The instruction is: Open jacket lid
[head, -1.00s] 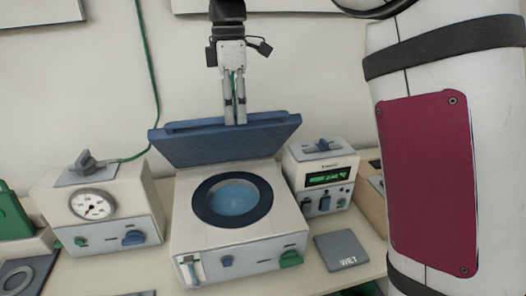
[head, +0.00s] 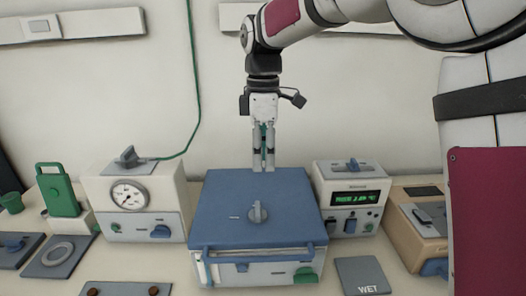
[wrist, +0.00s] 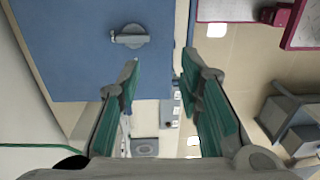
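The jacket lid (head: 225,208) is a blue square plate with a grey knob (head: 257,212) on top and a blue handle bar (head: 260,250) along its front. It lies down flat over the white-grey jacket unit (head: 268,275), hiding the round opening. My gripper (head: 263,168) points down at the lid's rear edge. In the wrist view the lid (wrist: 75,60) and its knob (wrist: 130,38) lie beyond the fingers (wrist: 158,62), which stand apart with nothing between them. I cannot tell whether a fingertip touches the lid.
A gauge box (head: 130,195) stands left of the unit and a box with a green display (head: 348,198) stands close on its right. A grey WET plate (head: 362,275) lies at front right. A green cable (head: 190,80) hangs on the wall behind.

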